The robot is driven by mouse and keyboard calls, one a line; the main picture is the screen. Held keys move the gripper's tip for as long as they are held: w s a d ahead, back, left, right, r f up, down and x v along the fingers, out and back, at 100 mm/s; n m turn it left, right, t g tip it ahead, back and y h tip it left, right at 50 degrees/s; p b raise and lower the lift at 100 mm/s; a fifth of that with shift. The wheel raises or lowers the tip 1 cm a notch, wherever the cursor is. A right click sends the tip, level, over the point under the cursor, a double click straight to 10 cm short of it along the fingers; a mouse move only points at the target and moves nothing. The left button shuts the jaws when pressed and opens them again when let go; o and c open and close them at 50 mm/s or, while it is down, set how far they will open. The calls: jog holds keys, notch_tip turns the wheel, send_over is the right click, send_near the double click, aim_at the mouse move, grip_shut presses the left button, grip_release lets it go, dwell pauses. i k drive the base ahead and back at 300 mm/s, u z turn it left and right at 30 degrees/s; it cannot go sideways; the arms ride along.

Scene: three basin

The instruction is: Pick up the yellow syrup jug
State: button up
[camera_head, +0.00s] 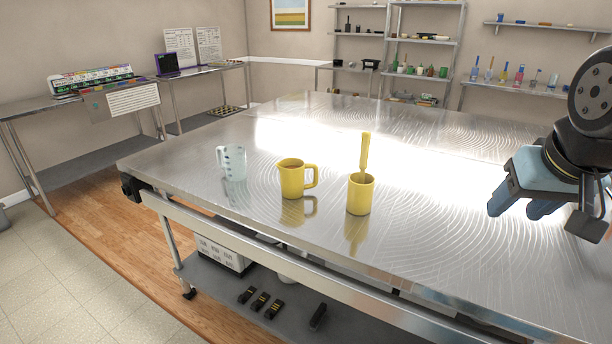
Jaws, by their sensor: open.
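The yellow syrup jug (291,180) stands upright on the steel table (330,120), near its front edge. It has a handle on its right side and a spout at its upper left. What is inside it is too small to tell. My gripper (538,198) is open and empty at the far right of the view. It is well apart from the jug, to its right and above the table, with the yellow cup between them in the picture.
A yellow cup (360,197) with a tall yellow utensil (364,152) standing in it is right of the jug. A pale, translucent measuring cup (233,164) is left of it. The table's right and back are clear. Shelves (425,40) line the back wall.

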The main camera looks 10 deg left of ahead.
aim_at(292, 170)
jog(key=u, duration=1.5)
jog(key=k, duration=0.5)
jog(key=u, duration=1.05)
jog(key=i, duration=1.85)
